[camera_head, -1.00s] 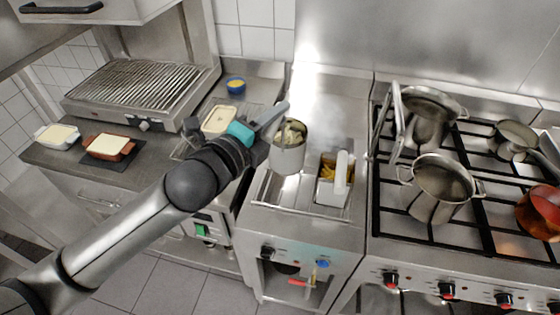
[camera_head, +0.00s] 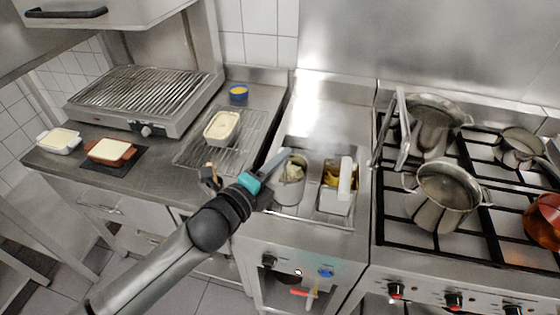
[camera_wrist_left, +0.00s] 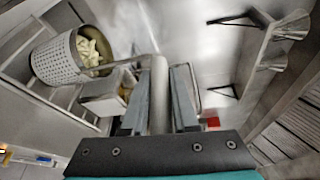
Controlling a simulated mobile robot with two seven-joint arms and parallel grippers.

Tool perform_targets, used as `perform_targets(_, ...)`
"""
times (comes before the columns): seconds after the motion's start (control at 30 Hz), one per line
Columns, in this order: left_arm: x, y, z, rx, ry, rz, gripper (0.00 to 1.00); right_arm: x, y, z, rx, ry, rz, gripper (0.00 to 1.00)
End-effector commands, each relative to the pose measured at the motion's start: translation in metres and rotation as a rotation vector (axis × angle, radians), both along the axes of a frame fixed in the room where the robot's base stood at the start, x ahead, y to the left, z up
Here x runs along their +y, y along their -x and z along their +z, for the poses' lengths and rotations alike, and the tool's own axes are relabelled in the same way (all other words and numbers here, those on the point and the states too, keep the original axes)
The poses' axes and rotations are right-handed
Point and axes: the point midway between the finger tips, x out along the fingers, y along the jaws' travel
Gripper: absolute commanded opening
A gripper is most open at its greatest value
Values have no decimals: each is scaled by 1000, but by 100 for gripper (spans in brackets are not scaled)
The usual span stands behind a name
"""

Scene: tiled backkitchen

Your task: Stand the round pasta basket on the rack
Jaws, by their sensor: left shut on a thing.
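The round pasta basket (camera_head: 291,190) is a light metal cylinder with pale pasta in it. In the head view it is upright at the left part of the cooker's well. The left wrist view shows its perforated wall (camera_wrist_left: 58,62). My left gripper (camera_head: 278,165) is shut on a grey handle (camera_wrist_left: 159,90), apparently the basket's, with the basket beside the fingers. A wire rack (camera_head: 188,154) lies on the counter to the left, partly under a cream-filled dish (camera_head: 222,127). Whether the basket's bottom touches anything is hidden. My right gripper is out of view.
A rectangular basket (camera_head: 334,202) with yellow food and a pale handle stands close right of the round one. Steam rises behind them. Pots (camera_head: 440,205) crowd the stove at right. A small blue bowl (camera_head: 239,93) stands behind the rack.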

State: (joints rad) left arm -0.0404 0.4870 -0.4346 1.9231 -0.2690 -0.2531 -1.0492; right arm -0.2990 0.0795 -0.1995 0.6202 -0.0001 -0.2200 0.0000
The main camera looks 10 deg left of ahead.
Motion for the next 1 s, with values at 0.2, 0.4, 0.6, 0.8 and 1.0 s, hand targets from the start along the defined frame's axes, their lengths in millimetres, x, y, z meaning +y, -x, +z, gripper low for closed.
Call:
perform_targets(0.2, 0, 0, -3, 0, 0, 0, 35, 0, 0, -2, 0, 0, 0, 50)
perform_targets(0.4, 0, 0, -3, 0, 0, 0, 57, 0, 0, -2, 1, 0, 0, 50)
perform_targets(0.6, 0, 0, -2, 0, 0, 0, 57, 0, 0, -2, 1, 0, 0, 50)
perform_targets(0.8, 2, 5, 0, 1, 0, -1, 57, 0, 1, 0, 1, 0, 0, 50)
perform_targets(1.0, 12, 31, 2, 3, 0, -1, 57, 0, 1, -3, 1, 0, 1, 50)
